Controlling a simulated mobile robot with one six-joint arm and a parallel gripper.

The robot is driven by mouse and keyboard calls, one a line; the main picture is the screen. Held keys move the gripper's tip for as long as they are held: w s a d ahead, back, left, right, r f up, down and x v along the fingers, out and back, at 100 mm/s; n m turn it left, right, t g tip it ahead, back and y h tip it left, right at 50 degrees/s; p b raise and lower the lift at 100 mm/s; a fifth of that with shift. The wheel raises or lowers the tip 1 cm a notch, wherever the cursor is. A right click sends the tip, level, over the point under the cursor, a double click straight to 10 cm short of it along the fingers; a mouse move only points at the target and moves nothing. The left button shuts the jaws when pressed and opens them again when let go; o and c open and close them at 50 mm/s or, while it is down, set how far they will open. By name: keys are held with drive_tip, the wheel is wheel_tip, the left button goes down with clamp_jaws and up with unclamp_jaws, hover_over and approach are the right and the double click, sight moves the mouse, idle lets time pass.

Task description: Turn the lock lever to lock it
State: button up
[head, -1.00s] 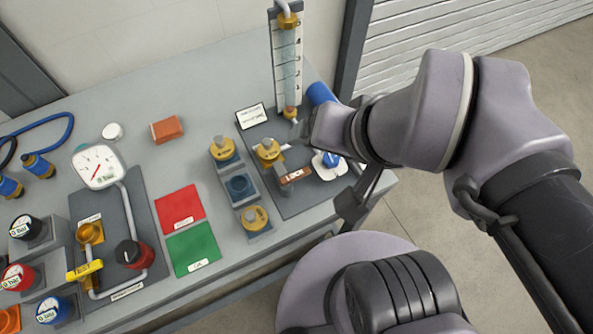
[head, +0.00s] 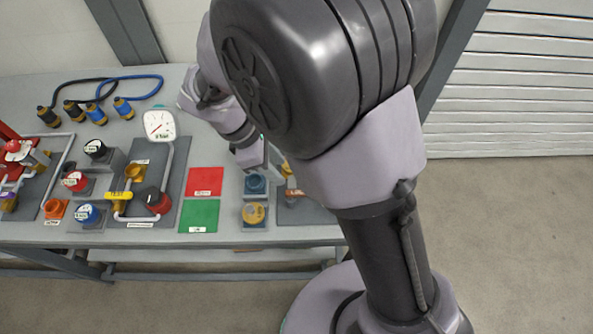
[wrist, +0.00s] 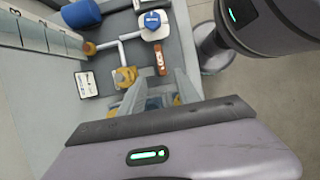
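The lock lever, a brown-orange bar with a white LOCK label, shows in the wrist view (wrist: 161,62) just beyond my fingertips. In the head view only a small part of the lever (head: 294,192) shows, beside my arm. My gripper (wrist: 160,87) has its two grey fingers apart, pointing toward the lever's near end. I cannot tell whether they touch it. A brass valve body (wrist: 125,77) sits left of the lever, and a white plate with a blue knob (wrist: 153,24) sits beyond it. In the head view my arm hides most of the lock panel.
A flow tube (wrist: 42,38) and a blue cylinder (wrist: 81,13) stand near the lever in the wrist view. Red (head: 206,181) and green (head: 199,215) mats lie left of the lock panel. A gauge (head: 159,125) and several colored knobs stand farther left.

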sight(297, 192)
drive_tip(key=b+x, duration=0.3)
drive_tip(key=x, duration=0.9)
drive_tip(key=shift+b, duration=0.4)
clamp_jaws()
